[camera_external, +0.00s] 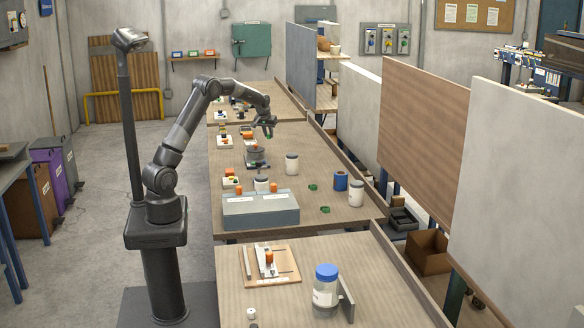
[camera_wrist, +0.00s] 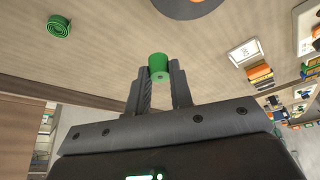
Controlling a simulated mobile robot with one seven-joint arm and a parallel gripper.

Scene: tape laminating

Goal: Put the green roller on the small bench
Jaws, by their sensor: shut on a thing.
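My gripper (camera_external: 268,131) is raised above the far half of the long wooden table in the external view. In the wrist view its two fingers (camera_wrist: 160,92) are shut on a green roller (camera_wrist: 158,62), a short cylinder with a pale round end. The roller is held between the fingertips, apart from the tabletop. A low grey block (camera_external: 262,216) with white labels on its front stands at the table's near end; it may be the small bench, but I cannot tell for sure. My gripper is well behind it and higher.
Green coils (camera_external: 324,209) lie on the table, one also in the wrist view (camera_wrist: 59,27). White jars (camera_external: 292,164), a blue roll (camera_external: 341,181) and a grey round stand (camera_external: 256,156) share it. Orange-topped items line the left edge. Tall panels (camera_external: 424,117) rise on the right.

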